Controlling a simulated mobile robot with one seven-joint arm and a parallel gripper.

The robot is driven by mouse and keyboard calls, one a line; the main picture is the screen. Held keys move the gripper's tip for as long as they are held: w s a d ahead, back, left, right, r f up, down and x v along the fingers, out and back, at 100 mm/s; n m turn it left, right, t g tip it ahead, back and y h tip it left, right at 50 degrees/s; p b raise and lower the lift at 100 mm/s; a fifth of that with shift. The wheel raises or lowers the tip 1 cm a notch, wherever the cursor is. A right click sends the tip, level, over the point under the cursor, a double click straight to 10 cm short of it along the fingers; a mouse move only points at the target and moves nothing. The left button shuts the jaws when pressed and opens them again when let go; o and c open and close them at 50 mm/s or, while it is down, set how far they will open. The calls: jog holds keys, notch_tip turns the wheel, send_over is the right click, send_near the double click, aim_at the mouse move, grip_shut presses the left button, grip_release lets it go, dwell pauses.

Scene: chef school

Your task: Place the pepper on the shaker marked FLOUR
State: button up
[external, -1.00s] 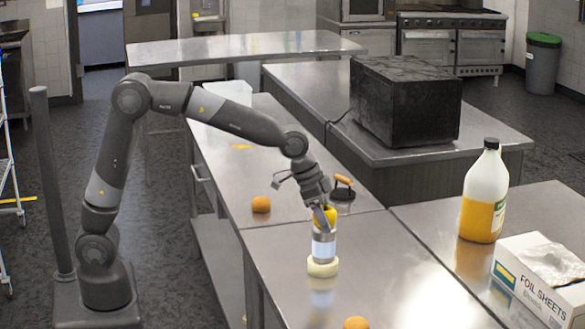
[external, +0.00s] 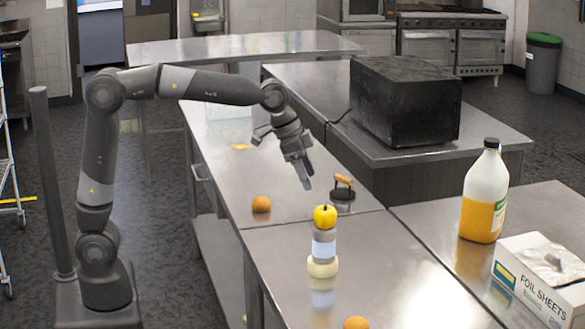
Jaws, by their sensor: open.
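The yellow pepper (external: 325,216) rests on top of the shaker (external: 323,245), which stands upright on the steel counter. The shaker has a pale label on its side, but its lettering is too small to read. A cream-coloured round piece (external: 322,267) shows at the shaker's foot. My gripper (external: 306,183) is open and empty, above and a little to the left of the pepper, apart from it.
Orange round fruits lie on the counter, one to the left (external: 261,204) and one at the front (external: 356,323). A wooden-handled black press (external: 343,188) stands behind the pepper. A bottle (external: 484,192) and a foil box (external: 541,278) stand at right.

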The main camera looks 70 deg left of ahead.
jog(key=s+a+n+y, duration=0.1)
jog(key=s+a, duration=0.3)
jog(key=s, duration=0.4)
jog(key=s+a+n, duration=0.1)
jog(key=s+a, duration=0.4)
jog(key=s, duration=0.2)
jog(key=s+a+f+n, duration=0.1)
jog(key=s+a+f, duration=0.1)
jog(key=s+f, duration=0.2)
jog(key=s+a+f+n+t, duration=0.1)
jog(key=s+a+f, duration=0.2)
jog(key=s, duration=0.7)
jog(key=shift+s+f+y, duration=0.4)
jog(key=shift+f, duration=0.05)
